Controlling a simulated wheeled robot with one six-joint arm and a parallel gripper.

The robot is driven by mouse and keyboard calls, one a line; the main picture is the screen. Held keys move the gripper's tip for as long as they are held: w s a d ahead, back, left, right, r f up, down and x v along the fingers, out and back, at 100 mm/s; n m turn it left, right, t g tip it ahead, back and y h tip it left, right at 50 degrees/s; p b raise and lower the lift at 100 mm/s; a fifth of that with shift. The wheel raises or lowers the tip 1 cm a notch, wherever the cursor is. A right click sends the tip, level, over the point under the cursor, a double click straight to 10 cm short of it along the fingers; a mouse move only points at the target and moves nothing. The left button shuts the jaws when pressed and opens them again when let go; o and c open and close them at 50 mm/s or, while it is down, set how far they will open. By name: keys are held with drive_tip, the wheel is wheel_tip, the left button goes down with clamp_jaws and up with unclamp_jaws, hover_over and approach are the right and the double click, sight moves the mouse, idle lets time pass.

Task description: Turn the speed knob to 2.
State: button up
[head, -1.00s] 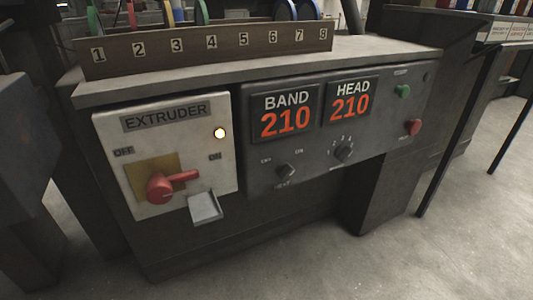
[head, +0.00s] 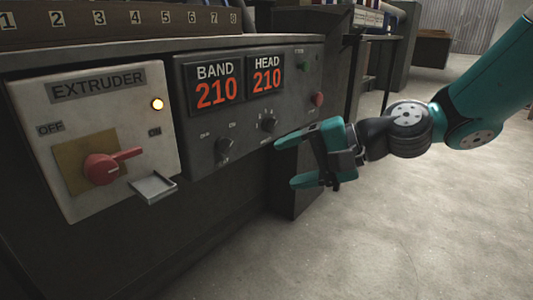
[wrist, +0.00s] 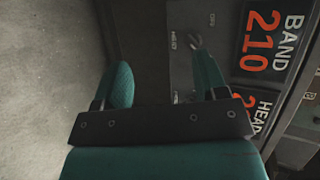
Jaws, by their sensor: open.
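The knob with numbers around it (head: 268,124), which I take for the speed knob, is small and dark. It sits on the grey panel below the HEAD display. Its label and exact pointer setting are too small to read now. My teal gripper (head: 286,164) is open and empty. Its fingers point left, in front of the panel and just below and right of this knob, with no clear contact. In the wrist view the open gripper (wrist: 161,62) has the panel behind its right finger, and the numbered knob is mostly hidden there.
The heat knob (head: 223,147) is left of the numbered knob. A red-handled EXTRUDER switch (head: 104,168) with a lit lamp stands farther left. BAND (head: 217,85) and HEAD (head: 267,77) displays read 210. Green (head: 304,66) and red (head: 317,99) buttons are at right. Open floor lies in front.

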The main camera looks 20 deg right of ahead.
drive_tip(key=w+d+f+m+t+h+b, duration=0.1)
drive_tip(key=w+d+m+t+b, duration=0.1)
drive_tip(key=w+d+m+t, duration=0.3)
drive_tip(key=w+d+f+m+t+b, duration=0.1)
drive_tip(key=w+d+m+t, duration=0.2)
drive_tip(key=d+m, duration=0.45)
drive_tip(key=p, duration=1.3)
approach(274, 126)
drive_tip(key=x, duration=0.4)
drive_tip(key=shift+n, duration=0.25)
drive_tip(key=b+x, duration=0.1)
drive_tip(key=x, duration=0.5)
drive_tip(key=c, duration=0.9)
